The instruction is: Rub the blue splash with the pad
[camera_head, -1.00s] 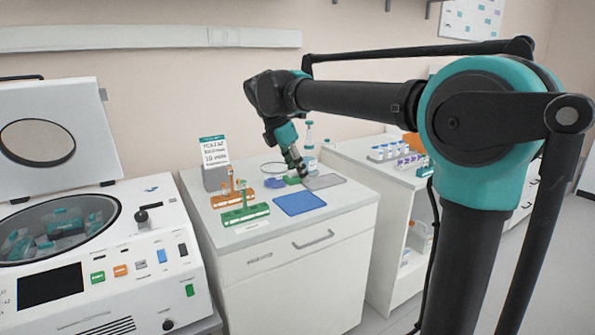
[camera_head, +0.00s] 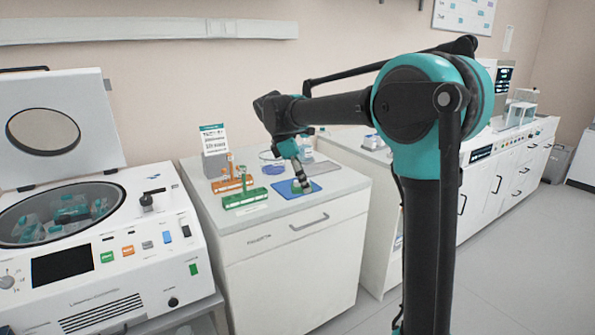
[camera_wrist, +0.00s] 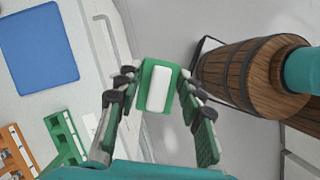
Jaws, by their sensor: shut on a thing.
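The pad, a white block with a green backing (camera_wrist: 159,90), is held between the fingers of my gripper (camera_wrist: 157,80) in the wrist view. In the head view my gripper (camera_head: 299,187) is low over the front right part of the blue mat (camera_head: 278,189); a small gap or contact there cannot be told. A roundish blue patch (camera_head: 273,169), which looks like the blue splash, lies on the white counter behind the mat, behind and left of my gripper. The patch is not visible in the wrist view, where the mat (camera_wrist: 38,48) fills the upper left.
A green rack (camera_head: 245,198) and an orange rack (camera_head: 232,184) stand left of the mat. A sign (camera_head: 214,140) stands behind them. A grey flat plate (camera_head: 322,168) lies at the back right. A centrifuge (camera_head: 110,255) with raised lid is at left. A barrel (camera_wrist: 240,75) shows in the wrist view.

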